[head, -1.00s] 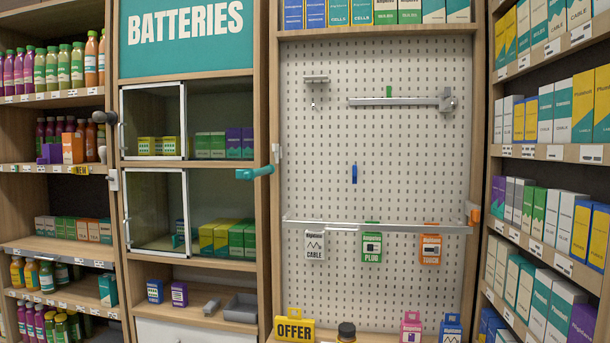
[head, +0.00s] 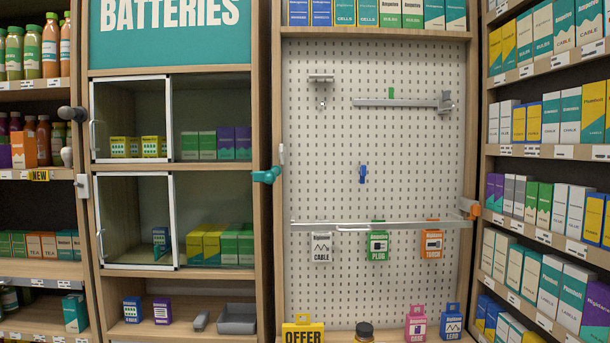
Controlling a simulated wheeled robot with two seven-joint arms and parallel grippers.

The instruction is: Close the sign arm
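A thin grey arm (head: 403,102) lies level across the upper pegboard, with a bracket at its right end and a small green tab above it. I take it to be the sign arm, but no sign hangs on it. A longer clear-and-grey bar (head: 375,225) crosses the lower pegboard, with an orange piece (head: 470,208) at its right end. A teal handle-like piece (head: 267,175) sticks out at the post left of the pegboard. A small blue piece (head: 362,174) is mid-board. Neither of my grippers is in the head view.
The batteries cabinet (head: 170,75) with glass-fronted compartments stands left of the pegboard (head: 320,160). Shelves of boxes (head: 545,150) flank the right. A yellow offer sign (head: 303,332), a dark-lidded jar (head: 364,331) and hanging packs stand along the lower ledge.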

